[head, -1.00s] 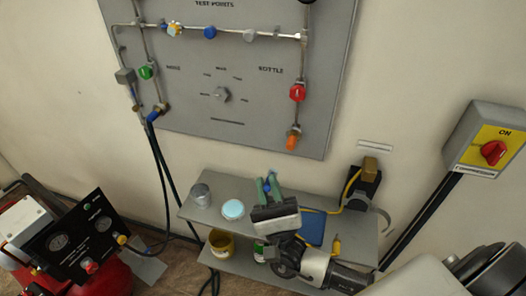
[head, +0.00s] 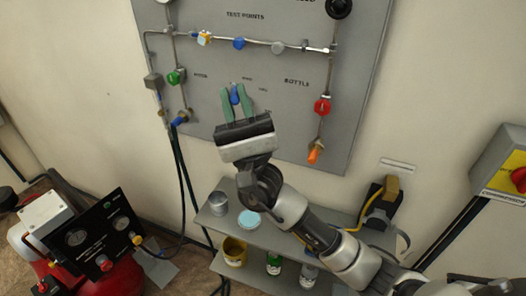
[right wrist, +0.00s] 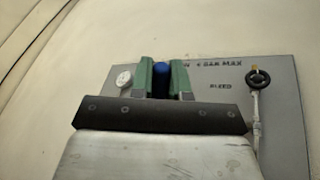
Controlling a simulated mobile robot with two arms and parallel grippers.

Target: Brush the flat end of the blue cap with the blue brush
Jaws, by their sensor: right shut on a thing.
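My right gripper (head: 235,90) is raised in front of the grey panel, its green fingers shut on a small blue thing, which I take to be the blue brush (head: 235,96). Only part of it shows between the fingers, also in the right wrist view (right wrist: 162,70), where the gripper (right wrist: 162,64) points at the panel. The blue cap (head: 239,43) is on the pipe under the words TEST POINTS, above the fingertips in the head view and apart from them. Its flat end cannot be made out clearly. My left gripper is not in view.
The grey panel (head: 290,120) carries a green knob (head: 176,77), a red knob (head: 322,105) and a black handwheel (head: 338,8). Below, a shelf holds a grey can (head: 219,204) and a pale blue disc (head: 249,219). A red compressor (head: 95,250) stands lower left.

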